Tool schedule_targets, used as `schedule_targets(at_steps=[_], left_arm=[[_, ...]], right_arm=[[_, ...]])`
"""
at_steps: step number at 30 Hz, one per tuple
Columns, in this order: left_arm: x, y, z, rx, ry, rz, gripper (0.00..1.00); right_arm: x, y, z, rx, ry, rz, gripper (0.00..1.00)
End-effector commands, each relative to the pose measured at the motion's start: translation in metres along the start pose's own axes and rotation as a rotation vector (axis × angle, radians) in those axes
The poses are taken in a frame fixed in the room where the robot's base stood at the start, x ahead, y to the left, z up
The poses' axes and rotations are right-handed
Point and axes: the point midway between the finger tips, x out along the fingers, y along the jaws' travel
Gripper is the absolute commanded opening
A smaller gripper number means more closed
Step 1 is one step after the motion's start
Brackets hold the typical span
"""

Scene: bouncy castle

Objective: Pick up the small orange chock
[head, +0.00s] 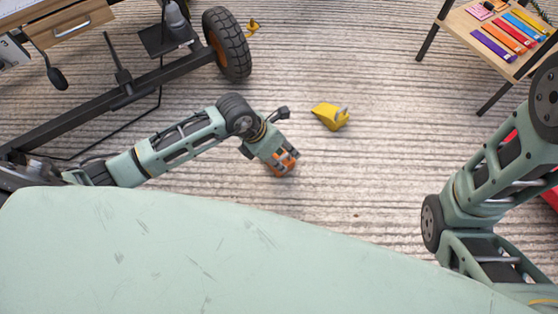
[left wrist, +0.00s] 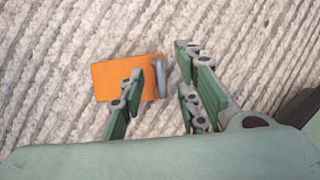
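The small orange chock (head: 283,167) lies on the ribbed ground under my left gripper (head: 286,156), which partly covers it in the head view. In the left wrist view the orange chock (left wrist: 112,77) shows as an orange block with a grey handle at its right end. My left gripper (left wrist: 160,72) is open there. One finger overlaps the orange body and the other is right of the handle, so the handle appears between them. Whether the fingers touch the chock cannot be told. My right arm shows at the right of the head view, but its gripper is not seen.
A small yellow chock (head: 253,27) is beside a trailer wheel (head: 228,44). A wooden table (head: 466,25) with coloured strips stands top right. Ground between is clear.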

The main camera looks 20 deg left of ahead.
Motion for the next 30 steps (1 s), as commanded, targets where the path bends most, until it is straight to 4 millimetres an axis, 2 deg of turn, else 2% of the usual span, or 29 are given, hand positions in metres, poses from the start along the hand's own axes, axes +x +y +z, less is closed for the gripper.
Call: schedule_targets(at_steps=[3,13,30], left_arm=[[-0.0005,-0.0001,0.0003,0.0,0.0,0.0,0.29],[-0.0006,0.0,0.0002,0.0,0.0,0.0,0.0],[-0.0012,0.0004,0.0009,0.0,-0.002,0.001,0.0]], right_arm=[[0.0005,0.0,0.0001,0.0,0.0,0.0,0.4],[0.0004,-0.0001,-0.0001,0.0,0.001,-0.001,0.4],[0.0004,0.0,0.0003,0.0,0.0,0.0,0.4]])
